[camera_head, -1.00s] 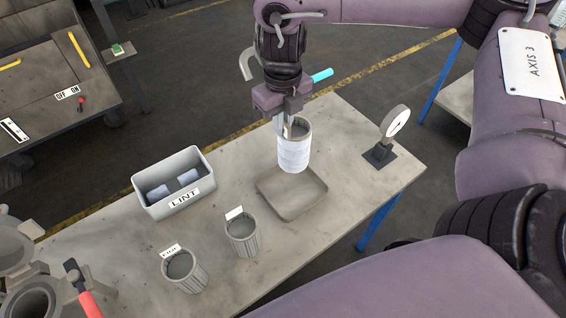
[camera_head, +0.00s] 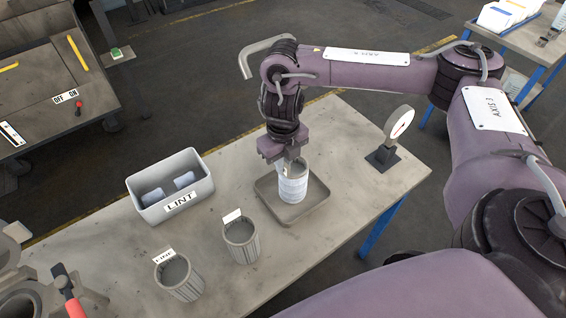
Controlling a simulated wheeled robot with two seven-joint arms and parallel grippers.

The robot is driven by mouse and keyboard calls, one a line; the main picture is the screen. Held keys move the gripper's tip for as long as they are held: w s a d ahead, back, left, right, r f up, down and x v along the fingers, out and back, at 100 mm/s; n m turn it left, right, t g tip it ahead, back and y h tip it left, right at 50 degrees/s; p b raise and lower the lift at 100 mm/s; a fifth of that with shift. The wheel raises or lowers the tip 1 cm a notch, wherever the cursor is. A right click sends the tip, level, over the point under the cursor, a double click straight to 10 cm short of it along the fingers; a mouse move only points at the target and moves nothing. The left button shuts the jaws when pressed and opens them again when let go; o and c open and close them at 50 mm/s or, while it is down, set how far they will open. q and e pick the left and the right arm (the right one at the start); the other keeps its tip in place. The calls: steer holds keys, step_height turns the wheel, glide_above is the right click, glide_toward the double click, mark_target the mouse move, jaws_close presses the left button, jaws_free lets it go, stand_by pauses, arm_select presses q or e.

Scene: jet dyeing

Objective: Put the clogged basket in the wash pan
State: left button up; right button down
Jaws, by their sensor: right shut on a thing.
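The clogged basket (camera_head: 292,190), a cylinder wrapped in a whitish layer, is upright over the wash pan. The wash pan (camera_head: 318,203) is a shallow grey tray on the table. The basket's lower end is inside the pan's outline; I cannot tell if it touches the floor of the pan. My right gripper (camera_head: 291,163) points down and is shut on the basket's rim. My left gripper is not in view.
A grey LINT bin (camera_head: 172,205) with pale pieces inside stands left on the table (camera_head: 345,150). Two ribbed baskets with labels, one in the middle (camera_head: 241,244) and one nearer (camera_head: 181,280), stand in front. A dial gauge (camera_head: 398,124) stands right of the pan.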

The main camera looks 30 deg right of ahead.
steer(key=shift+r, duration=0.1)
steer(key=c, duration=1.5)
jaws_free()
step_height(320, 180, up, 12)
steer(key=p, duration=0.2)
steer(key=shift+p, duration=0.35)
steer(key=shift+s, duration=0.1)
